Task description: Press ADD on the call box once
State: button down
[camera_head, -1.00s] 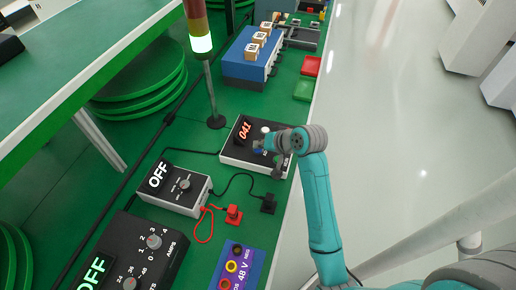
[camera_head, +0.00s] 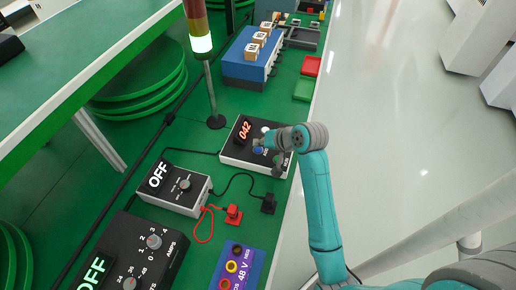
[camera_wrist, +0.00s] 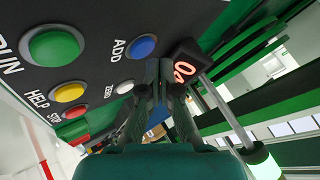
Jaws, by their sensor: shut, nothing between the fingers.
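The call box (camera_head: 231,158) is a dark panel with a pale side, on the green bench in the head view. Its red display (camera_head: 244,130) reads 042; part of the display shows in the wrist view (camera_wrist: 184,68). The blue ADD button (camera_wrist: 142,46) is in plain view in the wrist view, next to its label. My gripper (camera_wrist: 163,66) is shut and empty, its tips close to the ADD button and display side. I see no clear contact with the button. In the head view my gripper (camera_head: 261,145) hangs over the box and hides part of it.
Other buttons on the box are green RUN (camera_wrist: 54,46), yellow HELP (camera_wrist: 69,92), red STOP (camera_wrist: 76,112) and white ZERO (camera_wrist: 124,87). A signal lamp post (camera_head: 211,95) stands behind the box. A grey OFF unit (camera_head: 174,187) is to its left.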

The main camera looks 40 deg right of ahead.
aim_at(260, 150)
jog(key=shift+r, duration=0.25)
jog(key=shift+r, duration=2.4)
